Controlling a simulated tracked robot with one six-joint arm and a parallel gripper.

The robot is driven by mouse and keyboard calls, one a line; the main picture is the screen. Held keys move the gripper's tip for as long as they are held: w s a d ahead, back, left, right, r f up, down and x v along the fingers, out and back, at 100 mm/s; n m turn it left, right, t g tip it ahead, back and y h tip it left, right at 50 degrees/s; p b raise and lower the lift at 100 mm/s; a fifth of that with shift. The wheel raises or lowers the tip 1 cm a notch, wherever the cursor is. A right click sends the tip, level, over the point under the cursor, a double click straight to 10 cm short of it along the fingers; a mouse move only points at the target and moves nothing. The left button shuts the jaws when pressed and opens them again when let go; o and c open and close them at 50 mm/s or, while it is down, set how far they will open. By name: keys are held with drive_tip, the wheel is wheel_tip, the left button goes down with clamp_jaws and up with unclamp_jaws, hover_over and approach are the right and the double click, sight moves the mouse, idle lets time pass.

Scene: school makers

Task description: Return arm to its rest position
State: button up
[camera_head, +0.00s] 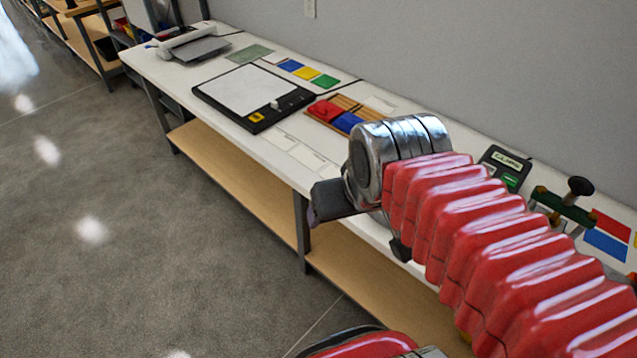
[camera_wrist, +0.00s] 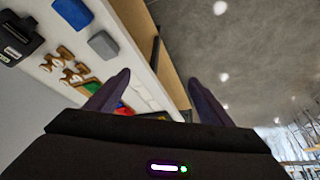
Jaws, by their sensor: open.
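My gripper (camera_head: 335,202) is at the end of my red, ribbed arm, by the front edge of the white workbench in the head view. In the wrist view its two dark fingers (camera_wrist: 157,92) are spread wide apart. Nothing shows between them but the bench edge, the lower shelf and some floor behind. The gripper is open and empty. In the head view my arm reaches in from the lower right and hides part of the bench.
The white bench (camera_head: 222,122) runs along a grey wall. It bears a black-framed white panel (camera_head: 245,88), a wooden tray with red and blue blocks (camera_head: 322,109), a black device (camera_head: 497,170) and coloured cards (camera_head: 307,74). A wooden shelf (camera_head: 235,185) lies below. The grey floor (camera_head: 110,260) at left is clear.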

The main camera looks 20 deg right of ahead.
drive_tip(key=shift+s+a+r+n, duration=0.1)
drive_tip(key=shift+s+a+n, duration=0.1)
drive_tip(key=shift+a, duration=0.35)
drive_tip(key=shift+s+a+n, duration=0.15)
drive_tip(key=shift+a+n, duration=0.05)
drive_tip(key=shift+a, duration=0.35)
drive_tip(key=shift+c, duration=0.5)
